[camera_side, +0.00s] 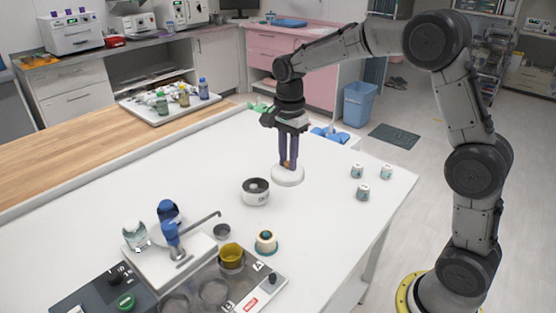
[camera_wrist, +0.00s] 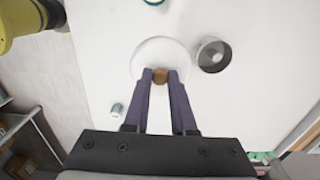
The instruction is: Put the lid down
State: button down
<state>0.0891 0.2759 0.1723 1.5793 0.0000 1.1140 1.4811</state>
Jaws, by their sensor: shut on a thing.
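The lid (camera_side: 288,178) is a white disc with a small brown knob. My gripper (camera_side: 288,165) points straight down above it, with its two purple fingers shut on the knob. In the wrist view the lid (camera_wrist: 150,56) lies flat below the fingertips (camera_wrist: 160,76), and the knob (camera_wrist: 160,75) sits between them. I cannot tell whether the lid touches the table or is just above it. A short round white container with a dark open top (camera_side: 256,190) stands to the left of the lid; it also shows in the wrist view (camera_wrist: 212,55).
Several small white jars (camera_side: 362,192) stand right of the lid. A metal-armed device (camera_side: 170,245), a yellow cup (camera_side: 231,256) and a control unit (camera_side: 265,285) fill the near left. A tray of bottles (camera_side: 165,110) stands at the back left.

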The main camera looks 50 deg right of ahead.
jog(key=s+d+f, duration=0.2)
jog(key=s+f, duration=0.2)
jog(key=s, duration=0.8)
jog(key=w+d+f, duration=0.1)
jog(key=w+f, duration=0.2)
jog(key=w, duration=0.1)
jog(key=w+f, duration=0.3)
jog(key=w, duration=0.1)
jog(key=w+d+f, duration=0.1)
jog(key=w+f, duration=0.1)
jog(key=w, duration=0.2)
jog(key=shift+w+d+f, duration=0.15)
jog(key=shift+d+f, duration=0.15)
jog(key=shift+f, duration=0.1)
jog(key=shift+w+f, duration=0.15)
jog(key=shift+f, duration=0.1)
jog(key=shift+w+f, duration=0.1)
jog(key=shift+f, duration=1.45)
jog(key=shift+f, duration=0.1)
jog(key=c, duration=0.7)
grip_release()
jog(key=shift+c, duration=0.2)
